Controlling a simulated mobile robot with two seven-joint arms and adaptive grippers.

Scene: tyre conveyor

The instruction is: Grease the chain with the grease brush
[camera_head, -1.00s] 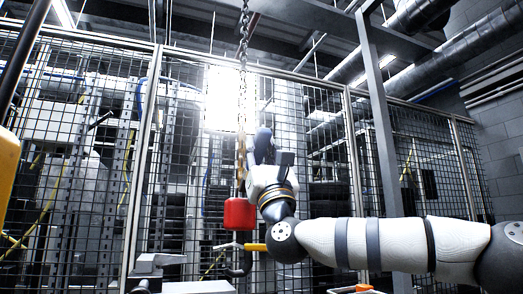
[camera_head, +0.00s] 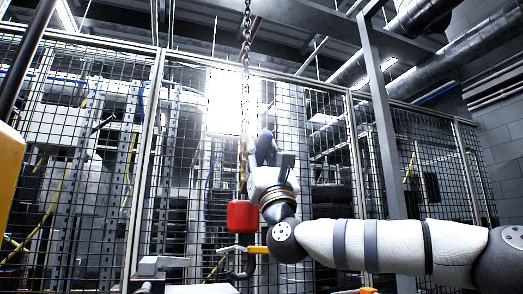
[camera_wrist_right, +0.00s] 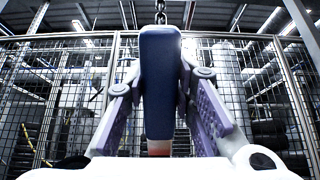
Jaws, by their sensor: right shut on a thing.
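The chain (camera_head: 246,80) hangs straight down from above in the head view, its lower part yellowish. A red block (camera_head: 242,216) is at its lower end. My right gripper (camera_head: 268,160) is just right of the lower chain, above the red block. In the right wrist view it is shut on the thick dark blue body of the grease brush (camera_wrist_right: 160,80), with a finger on each side. The chain also shows in the wrist view (camera_wrist_right: 160,12), behind the brush's top end. Whether the brush touches the chain, I cannot tell. My left gripper is out of view.
A mesh fence (camera_head: 90,150) with posts stands behind the chain, with dark racks beyond it. A grey beam (camera_head: 380,130) rises at the right. A yellow-handled part (camera_head: 258,249) sits below the red block. A yellow shape (camera_head: 8,165) is at the left edge.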

